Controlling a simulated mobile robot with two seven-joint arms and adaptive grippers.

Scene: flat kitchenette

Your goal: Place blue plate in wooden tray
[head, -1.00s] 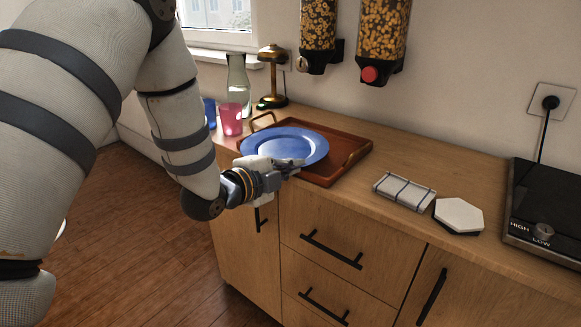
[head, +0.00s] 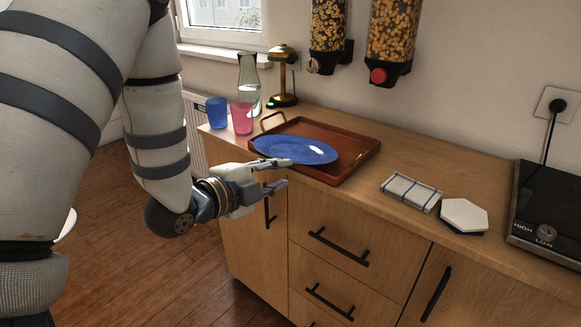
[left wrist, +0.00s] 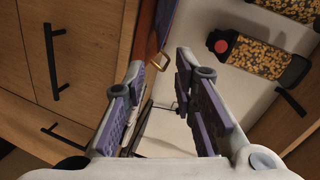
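The blue plate (head: 300,148) lies over the front-left part of the reddish-brown wooden tray (head: 350,142) on the counter. Its left end reaches the tray's near-left rim; I cannot tell whether it rests flat or on that rim. My left gripper (head: 288,173) is just in front of the plate and tray, at the counter's front edge. Its fingers are apart with nothing between them. The left wrist view also shows the two spread fingers (left wrist: 160,95), with a sliver of the tray (left wrist: 146,30) beyond. My right gripper is out of view.
A pink cup (head: 242,118), a blue cup (head: 217,112), a glass carafe (head: 248,85) and a brass lamp (head: 283,75) stand behind and left of the tray. A folded cloth (head: 410,193), a hexagonal coaster (head: 463,215) and a hob (head: 550,215) are to the right.

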